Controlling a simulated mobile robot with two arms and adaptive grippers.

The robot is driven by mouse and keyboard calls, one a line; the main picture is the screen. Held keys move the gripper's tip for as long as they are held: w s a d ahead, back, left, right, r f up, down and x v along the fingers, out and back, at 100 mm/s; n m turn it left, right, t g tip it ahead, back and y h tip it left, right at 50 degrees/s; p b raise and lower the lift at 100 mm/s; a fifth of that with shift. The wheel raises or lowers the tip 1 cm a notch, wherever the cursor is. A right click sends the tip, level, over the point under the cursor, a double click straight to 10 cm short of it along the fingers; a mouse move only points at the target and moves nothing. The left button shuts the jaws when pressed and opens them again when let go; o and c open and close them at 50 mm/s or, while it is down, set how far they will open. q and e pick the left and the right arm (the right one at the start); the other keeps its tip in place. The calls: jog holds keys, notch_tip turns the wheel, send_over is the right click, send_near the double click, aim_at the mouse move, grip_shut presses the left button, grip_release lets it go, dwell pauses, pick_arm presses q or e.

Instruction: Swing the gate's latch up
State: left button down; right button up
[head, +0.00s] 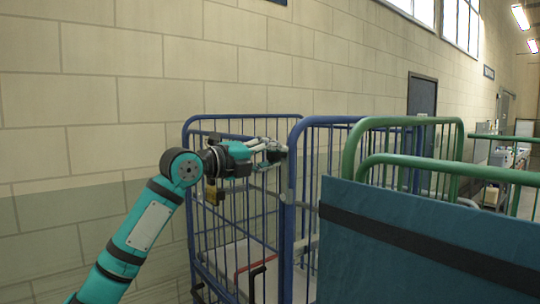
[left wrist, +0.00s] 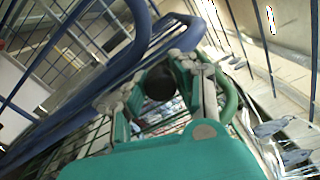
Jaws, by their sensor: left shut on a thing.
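The blue barred gate (head: 232,130) of a roll cage stands in front of the wall. A grey metal fitting (head: 286,197) sits on the blue corner post below my gripper. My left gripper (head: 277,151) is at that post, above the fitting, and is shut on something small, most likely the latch. Its fingers mostly hide what they hold. In the left wrist view the two fingers of my gripper (left wrist: 158,95) converge around a dark, unclear spot, with a thick blue tube (left wrist: 140,40) beside them. My right gripper is not in view.
A cage with green rails (head: 405,122) and a teal panel with a dark strap (head: 420,235) stand close on the right. A block wall (head: 130,100) runs behind the cages. A black handle (head: 257,272) shows low inside the blue cage.

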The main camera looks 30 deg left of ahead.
pick_arm(q)
jog(key=shift+f, duration=0.15)
jog(key=c, duration=1)
grip_release()
jog(key=shift+d, duration=0.1)
jog(key=shift+s, duration=0.1)
jog(key=v, duration=1.2)
